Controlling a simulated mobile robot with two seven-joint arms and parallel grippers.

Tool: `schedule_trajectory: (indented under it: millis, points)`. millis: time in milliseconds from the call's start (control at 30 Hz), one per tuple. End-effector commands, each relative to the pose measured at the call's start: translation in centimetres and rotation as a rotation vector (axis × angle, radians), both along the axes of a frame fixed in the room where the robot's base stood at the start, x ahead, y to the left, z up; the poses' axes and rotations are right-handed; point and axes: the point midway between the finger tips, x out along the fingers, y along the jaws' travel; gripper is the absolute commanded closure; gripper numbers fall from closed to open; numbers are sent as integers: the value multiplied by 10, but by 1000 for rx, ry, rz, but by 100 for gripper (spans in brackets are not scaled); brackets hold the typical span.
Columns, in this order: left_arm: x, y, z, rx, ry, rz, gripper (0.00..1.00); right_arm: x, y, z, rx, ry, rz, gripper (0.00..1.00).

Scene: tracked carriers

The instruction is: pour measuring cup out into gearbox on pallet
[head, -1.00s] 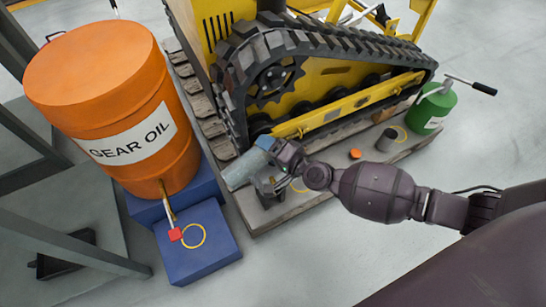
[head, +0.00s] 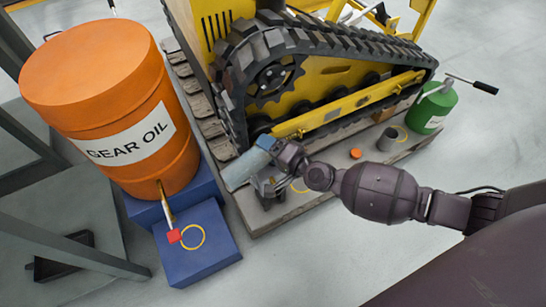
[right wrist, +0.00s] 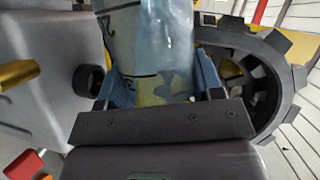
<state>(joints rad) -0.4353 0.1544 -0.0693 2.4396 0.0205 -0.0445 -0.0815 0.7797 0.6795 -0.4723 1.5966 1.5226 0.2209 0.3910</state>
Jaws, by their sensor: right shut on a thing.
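The measuring cup (head: 246,169) is a translucent bluish cup. My right gripper (head: 284,154) is shut on it and holds it tilted well over, its free end to the lower left in the head view. In the right wrist view the cup (right wrist: 155,40) fills the upper middle, with a yellowish patch (right wrist: 160,90) near the jaws that looks like oil. The gearbox (head: 267,192) is a grey housing on the pallet (head: 290,207), just below the cup and partly hidden by it. In the right wrist view, a grey housing with a dark round neck (right wrist: 88,80) shows left of the cup. My left gripper is out of view.
A yellow tracked carrier (head: 325,112) stands close behind the cup. An orange gear oil drum (head: 150,125) with a red-handled tap (head: 174,236) sits on blue blocks (head: 205,262) at left.

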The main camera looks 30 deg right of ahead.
Motion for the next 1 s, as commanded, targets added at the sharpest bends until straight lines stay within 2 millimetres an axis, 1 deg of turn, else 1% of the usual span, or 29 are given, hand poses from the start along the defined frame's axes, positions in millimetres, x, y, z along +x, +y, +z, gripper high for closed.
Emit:
schedule_trajectory:
  millis: [1000]
  points:
    - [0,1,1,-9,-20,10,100,0,-1,-3,37,5,-1,82]
